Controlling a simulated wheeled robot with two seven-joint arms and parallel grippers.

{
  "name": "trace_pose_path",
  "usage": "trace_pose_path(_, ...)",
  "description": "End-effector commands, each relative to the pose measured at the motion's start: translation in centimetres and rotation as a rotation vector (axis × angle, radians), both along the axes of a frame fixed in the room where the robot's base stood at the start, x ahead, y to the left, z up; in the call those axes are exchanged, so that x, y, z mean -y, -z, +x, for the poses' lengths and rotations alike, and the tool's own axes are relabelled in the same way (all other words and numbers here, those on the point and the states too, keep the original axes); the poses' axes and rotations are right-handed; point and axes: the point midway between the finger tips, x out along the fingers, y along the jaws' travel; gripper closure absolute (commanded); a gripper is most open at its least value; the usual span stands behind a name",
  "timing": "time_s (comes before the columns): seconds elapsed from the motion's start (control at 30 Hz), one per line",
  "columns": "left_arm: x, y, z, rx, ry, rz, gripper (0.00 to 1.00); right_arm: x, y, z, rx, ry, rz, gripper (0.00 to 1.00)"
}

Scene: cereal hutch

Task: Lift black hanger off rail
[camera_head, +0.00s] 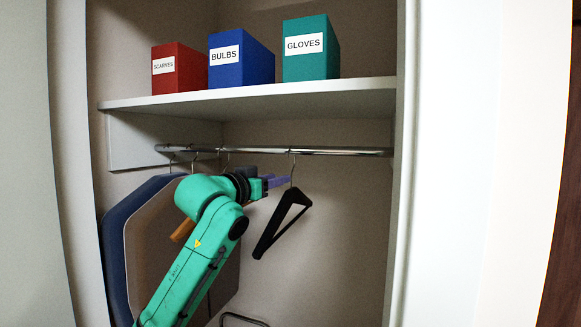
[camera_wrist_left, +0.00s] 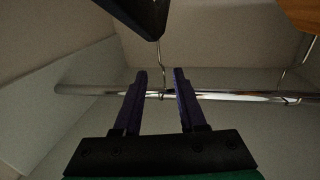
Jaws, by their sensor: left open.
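The black hanger (camera_head: 283,222) hangs by its metal hook from the chrome rail (camera_head: 340,152) in the head view. In the left wrist view, part of its black body (camera_wrist_left: 148,14) shows at the top, with the hook (camera_wrist_left: 162,62) running down to the rail (camera_wrist_left: 225,95). My left gripper (camera_head: 288,181) is just beside the hook, below the rail. Its purple fingers (camera_wrist_left: 159,72) are open, one on each side of the hook in the wrist picture. I cannot tell whether a finger touches it. My right gripper is not in view.
A wooden piece (camera_head: 183,230) and a large blue-edged board (camera_head: 118,262) are there too. A white shelf (camera_head: 250,98) above the rail holds red (camera_head: 178,69), blue (camera_head: 241,60) and teal (camera_head: 312,49) boxes. Space right of the hanger is free.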

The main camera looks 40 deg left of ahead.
Motion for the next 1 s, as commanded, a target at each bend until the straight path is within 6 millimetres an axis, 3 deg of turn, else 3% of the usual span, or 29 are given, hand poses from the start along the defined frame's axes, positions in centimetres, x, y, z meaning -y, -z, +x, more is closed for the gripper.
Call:
trace_pose_path(0.03,-0.1,-0.8,1.3,-0.006,0.002,-0.004,0.6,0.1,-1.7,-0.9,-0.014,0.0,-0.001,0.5)
trace_pose_path(0.17,-0.6,-0.9,4.5,-0.005,0.001,-0.004,0.6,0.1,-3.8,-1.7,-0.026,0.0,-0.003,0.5)
trace_pose_path(0.33,-1.1,-0.7,7.9,-0.004,0.001,-0.004,0.6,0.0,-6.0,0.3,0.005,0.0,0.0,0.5)
trace_pose_path(0.47,-1.2,-0.3,9.2,-0.002,0.001,0.0,0.6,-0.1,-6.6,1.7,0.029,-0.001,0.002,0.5)
trace_pose_path(0.7,-1.2,0.0,9.4,-0.002,0.001,0.002,0.6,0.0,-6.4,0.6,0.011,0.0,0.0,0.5)
trace_pose_path(0.73,-1.2,0.0,9.4,-0.002,0.001,0.002,0.63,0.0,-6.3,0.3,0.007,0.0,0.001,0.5)
trace_pose_path(0.83,-1.3,0.0,9.4,-0.002,0.001,0.002,1.0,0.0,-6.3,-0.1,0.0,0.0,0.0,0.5)
trace_pose_path(1.0,-1.3,0.0,9.4,-0.003,0.001,0.001,1.0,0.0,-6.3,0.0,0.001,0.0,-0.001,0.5)
